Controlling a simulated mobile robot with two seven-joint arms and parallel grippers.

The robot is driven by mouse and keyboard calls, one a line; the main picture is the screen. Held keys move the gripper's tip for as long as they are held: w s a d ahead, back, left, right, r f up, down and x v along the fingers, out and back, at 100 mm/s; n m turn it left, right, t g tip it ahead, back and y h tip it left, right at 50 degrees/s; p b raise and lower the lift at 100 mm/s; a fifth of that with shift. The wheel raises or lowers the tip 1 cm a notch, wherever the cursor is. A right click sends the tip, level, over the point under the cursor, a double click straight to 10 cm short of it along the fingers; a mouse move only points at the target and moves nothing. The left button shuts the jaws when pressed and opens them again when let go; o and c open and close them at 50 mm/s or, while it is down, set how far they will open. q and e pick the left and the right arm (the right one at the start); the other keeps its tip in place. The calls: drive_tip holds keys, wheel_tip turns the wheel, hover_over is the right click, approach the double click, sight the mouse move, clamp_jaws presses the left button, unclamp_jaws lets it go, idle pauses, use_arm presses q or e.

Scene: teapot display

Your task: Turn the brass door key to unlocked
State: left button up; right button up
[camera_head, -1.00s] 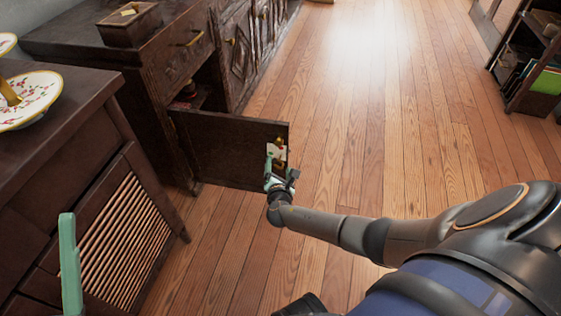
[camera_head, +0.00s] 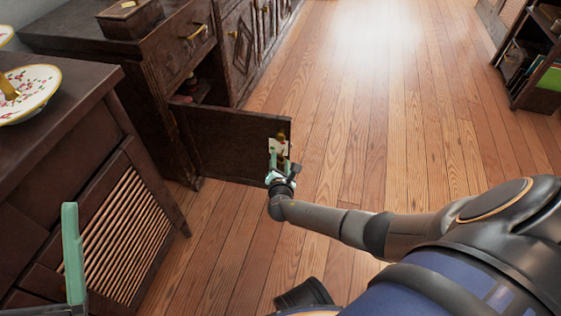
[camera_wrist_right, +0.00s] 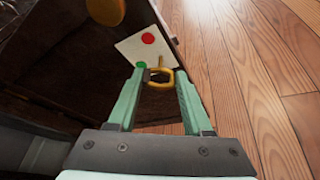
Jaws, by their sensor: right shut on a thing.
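The brass key (camera_wrist_right: 160,85) sits at a white plate (camera_wrist_right: 140,48) with a red dot and a green dot. The plate is on the open dark cabinet door (camera_head: 230,148). In the wrist view the key's ring lies between the two green fingers of my right gripper (camera_wrist_right: 160,80), which is shut on it. The ring is close below the green dot. In the head view my right gripper (camera_head: 281,160) is at the door's free edge and partly hides the key. One finger of my left gripper (camera_head: 73,250) shows at lower left; its other finger is out of sight.
A brass knob (camera_head: 281,137) is above the plate. The dark sideboard (camera_head: 160,60) stands behind the door. A nearer cabinet (camera_head: 60,130) with a slatted front and flowered plate (camera_head: 38,88) is at left. Wooden floor is clear to the right, up to a shelf (camera_head: 525,75).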

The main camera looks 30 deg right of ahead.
clamp_jaws()
drive_tip(key=shift+r, duration=0.1)
drive_tip(key=shift+w+r+n+g+p, duration=0.1)
drive_tip(key=shift+n+g+p, duration=0.2)
drive_tip(key=shift+n+p, duration=0.25)
drive_tip(key=shift+n+g+h+p, duration=0.3)
drive_tip(key=shift+n+p, duration=0.05)
drive_tip(key=shift+a+n+g+h, duration=0.1)
drive_tip(key=shift+n+g+h, duration=0.25)
drive_tip(key=shift+n, duration=0.35)
drive_tip(key=shift+w+n+g+h, duration=0.1)
drive_tip(key=shift+n+g+h, duration=0.25)
drive_tip(key=shift+n, duration=0.25)
